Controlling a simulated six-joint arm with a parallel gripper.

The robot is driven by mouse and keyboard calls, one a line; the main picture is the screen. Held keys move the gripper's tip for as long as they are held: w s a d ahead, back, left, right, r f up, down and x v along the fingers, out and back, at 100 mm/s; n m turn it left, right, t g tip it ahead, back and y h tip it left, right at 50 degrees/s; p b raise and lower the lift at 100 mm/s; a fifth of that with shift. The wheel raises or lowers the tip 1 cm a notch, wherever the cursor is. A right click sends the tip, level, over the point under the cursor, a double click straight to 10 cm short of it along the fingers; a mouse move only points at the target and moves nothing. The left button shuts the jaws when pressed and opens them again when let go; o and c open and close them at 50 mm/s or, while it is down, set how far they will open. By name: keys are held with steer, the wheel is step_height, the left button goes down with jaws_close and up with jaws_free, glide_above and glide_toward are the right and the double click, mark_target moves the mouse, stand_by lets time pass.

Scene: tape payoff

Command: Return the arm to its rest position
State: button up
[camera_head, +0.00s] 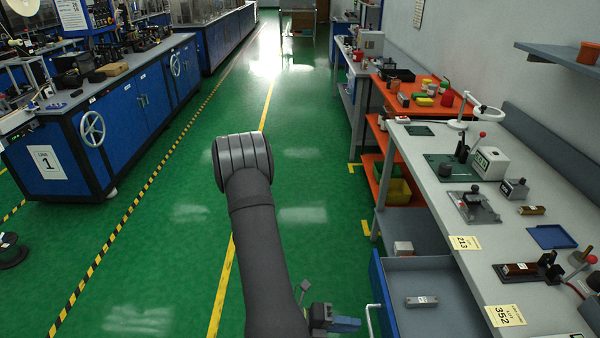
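My arm rises from the bottom middle of the picture to a rounded dark grey joint over the green floor. A small dark part with a blue piece, which looks like my gripper (345,324), shows low down just right of the arm. It is partly hidden behind the arm, and its fingers are too small to make out. I cannot tell whether it is open, shut or holding anything. It is left of the open blue drawer (385,300) and appears apart from the drawer's handle (371,318).
The drawer, holding a small grey block (421,301), juts out under the right workbench (470,268), which carries several tools and fixtures. An orange cart (383,176) stands behind it. Blue cabinets (140,98) line the left. The green floor (160,235) between is clear.

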mark_target(371, 326)
steer(key=v, duration=1.1)
steer(key=x, duration=1.7)
steer(key=shift+d, duration=0.2)
steer(key=shift+a, duration=0.15)
steer(key=v, duration=1.4)
steer(key=x, duration=1.2)
steer(key=shift+d, duration=0.35)
stand_by(2.6)
